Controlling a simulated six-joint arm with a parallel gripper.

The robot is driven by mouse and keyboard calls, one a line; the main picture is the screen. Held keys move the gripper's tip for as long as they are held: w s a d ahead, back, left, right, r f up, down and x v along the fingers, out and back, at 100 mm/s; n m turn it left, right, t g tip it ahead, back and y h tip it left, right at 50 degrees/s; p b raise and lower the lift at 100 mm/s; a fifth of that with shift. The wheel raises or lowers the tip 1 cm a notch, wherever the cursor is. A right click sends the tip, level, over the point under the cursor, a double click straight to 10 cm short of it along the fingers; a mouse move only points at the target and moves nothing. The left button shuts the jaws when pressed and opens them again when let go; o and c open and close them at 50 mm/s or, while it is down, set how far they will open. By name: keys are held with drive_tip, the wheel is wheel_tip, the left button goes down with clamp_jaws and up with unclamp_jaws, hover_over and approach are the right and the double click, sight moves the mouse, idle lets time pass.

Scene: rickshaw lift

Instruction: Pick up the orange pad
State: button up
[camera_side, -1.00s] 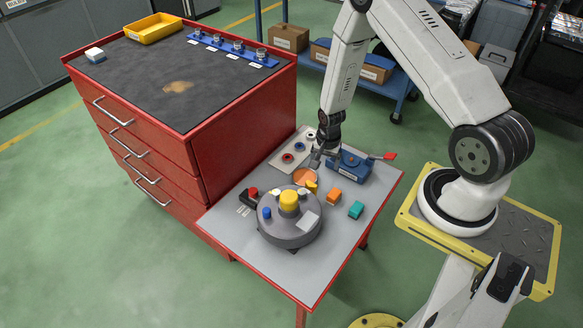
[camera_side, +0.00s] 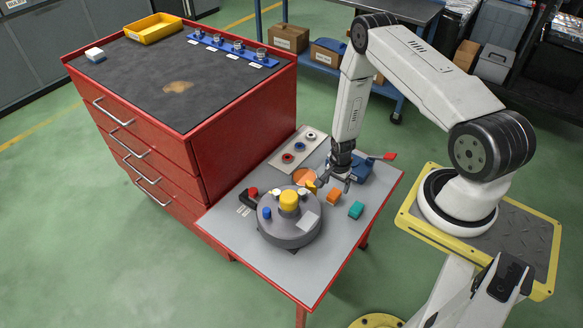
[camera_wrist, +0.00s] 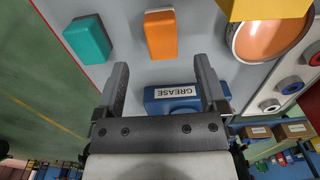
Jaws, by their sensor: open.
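The orange pad (camera_side: 334,197) is a small block lying on the grey table top, between a teal block and a yellow block. In the wrist view the orange pad (camera_wrist: 160,35) lies ahead of the fingertips, roughly in line with the gap between them. My gripper (camera_side: 336,184) is just above and behind the pad in the side view, pointing down. In the wrist view my gripper (camera_wrist: 160,68) has its two fingers wide apart with nothing between them. The pad is apart from both fingers.
A teal block (camera_side: 356,210) lies right of the pad. A yellow block (camera_wrist: 265,8) and an orange-filled bowl (camera_wrist: 268,38) are on its other side. A blue GREASE box (camera_wrist: 185,98) is beneath my fingers. A round grey fixture (camera_side: 290,232) stands at the front left.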

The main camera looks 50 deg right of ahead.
sight(334, 193)
drive_tip(key=shift+f, duration=0.6)
drive_tip(key=shift+f, duration=0.1)
drive_tip(key=shift+w+f, duration=0.1)
drive_tip(key=shift+f, duration=2.4)
clamp_jaws()
drive_tip(key=shift+r, duration=0.15)
drive_tip(key=shift+r, duration=0.6)
drive_tip(key=s+a+r, duration=0.2)
drive_tip(key=s+r, duration=0.3)
drive_tip(key=s, duration=0.1)
drive_tip(key=s+a+r, duration=0.3)
drive_tip(key=s+r, duration=0.3)
drive_tip(key=shift+s+a+r, duration=0.3)
drive_tip(key=shift+s, duration=0.1)
